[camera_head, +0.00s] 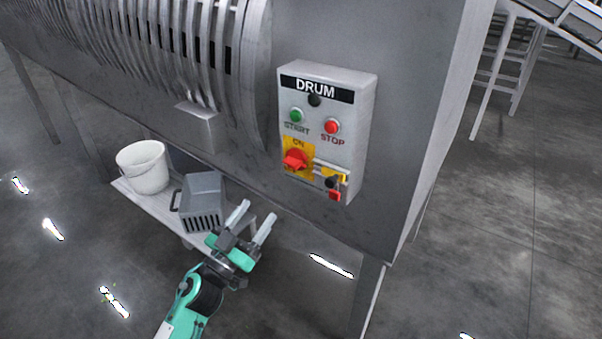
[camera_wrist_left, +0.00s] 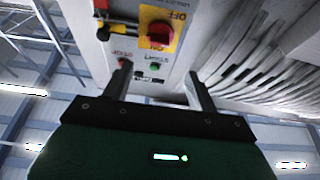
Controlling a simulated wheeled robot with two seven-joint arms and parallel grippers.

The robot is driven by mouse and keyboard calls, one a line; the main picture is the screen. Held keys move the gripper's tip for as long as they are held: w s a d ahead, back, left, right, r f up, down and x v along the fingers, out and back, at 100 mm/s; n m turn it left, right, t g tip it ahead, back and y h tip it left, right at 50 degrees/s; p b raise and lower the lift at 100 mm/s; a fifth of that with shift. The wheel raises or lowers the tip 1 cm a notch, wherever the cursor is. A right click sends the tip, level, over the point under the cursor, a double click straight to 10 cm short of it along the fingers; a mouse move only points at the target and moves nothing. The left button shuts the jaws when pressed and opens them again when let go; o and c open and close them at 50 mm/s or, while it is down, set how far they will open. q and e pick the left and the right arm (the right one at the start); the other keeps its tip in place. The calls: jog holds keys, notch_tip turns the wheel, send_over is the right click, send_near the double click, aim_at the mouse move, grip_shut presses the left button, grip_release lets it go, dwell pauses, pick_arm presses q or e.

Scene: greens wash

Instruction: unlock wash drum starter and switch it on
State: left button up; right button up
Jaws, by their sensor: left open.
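The drum starter box (camera_head: 350,100) is fixed to the grey machine wall, with a green START button (camera_head: 296,115) and a red STOP button (camera_head: 332,126). Below is a red rotary switch (camera_head: 295,159) on a yellow plate, which also shows in the left wrist view (camera_wrist_left: 158,33). Beside it is a yellow hasp (camera_head: 330,170) with a black part (camera_head: 332,183) and a red tag or padlock (camera_head: 335,195); I cannot tell exactly how they join. My left gripper (camera_head: 253,218) is open and empty, below and left of the box, touching nothing. My right gripper is out of view.
A white bucket (camera_head: 143,168) and a grey slotted basket (camera_head: 203,190) stand on a low shelf (camera_head: 130,189) under the machine, close to my left gripper. A machine leg (camera_head: 366,298) stands to the right.

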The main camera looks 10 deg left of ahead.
aim_at(293, 162)
pick_arm(q)
jog(key=shift+p+x, duration=2.15)
jog(key=shift+x, duration=4.85)
jog(key=shift+r, duration=0.1)
jog(key=c, duration=1)
